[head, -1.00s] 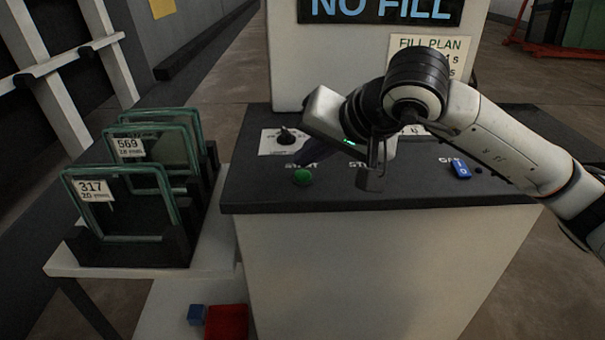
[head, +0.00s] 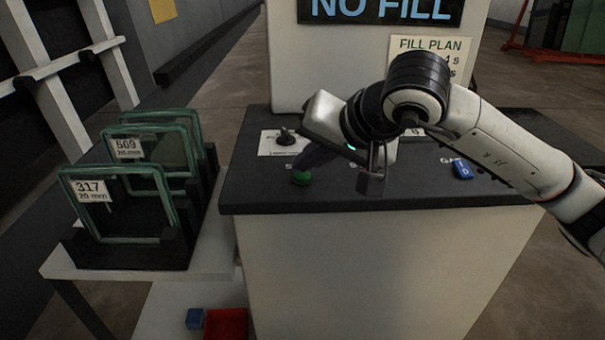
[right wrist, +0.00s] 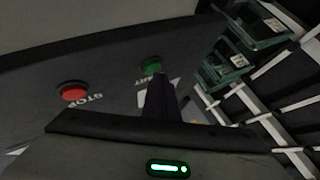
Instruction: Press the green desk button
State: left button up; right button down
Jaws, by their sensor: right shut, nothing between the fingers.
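The green button (head: 304,179) sits on the dark desk top near its front left edge. It also shows in the right wrist view (right wrist: 152,66), just past the fingertips. My right gripper (head: 301,168) is shut and empty. Its dark fingers point left and down, and the tips overlap the upper part of the button in the head view. I cannot tell whether they touch it. In the right wrist view the shut fingers (right wrist: 158,82) reach up toward the button. My left gripper is not in view.
A red STOP button (right wrist: 73,92) lies beside the green one, hidden behind my arm in the head view. A black knob (head: 285,136) stands behind the green button. A blue piece (head: 463,170) is at the desk's right. Framed glass panes (head: 125,205) stand in a rack at left.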

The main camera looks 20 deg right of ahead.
aim_at(307, 177)
jog(key=shift+f+b, duration=0.4)
jog(key=shift+f, duration=0.05)
jog(key=shift+r, duration=0.1)
dwell(0.4)
jog(key=shift+r+p, duration=0.55)
jog(key=shift+r, duration=0.35)
jog(key=shift+r+p, duration=1.55)
jog(key=shift+r, duration=1.05)
jog(key=shift+f, duration=0.1)
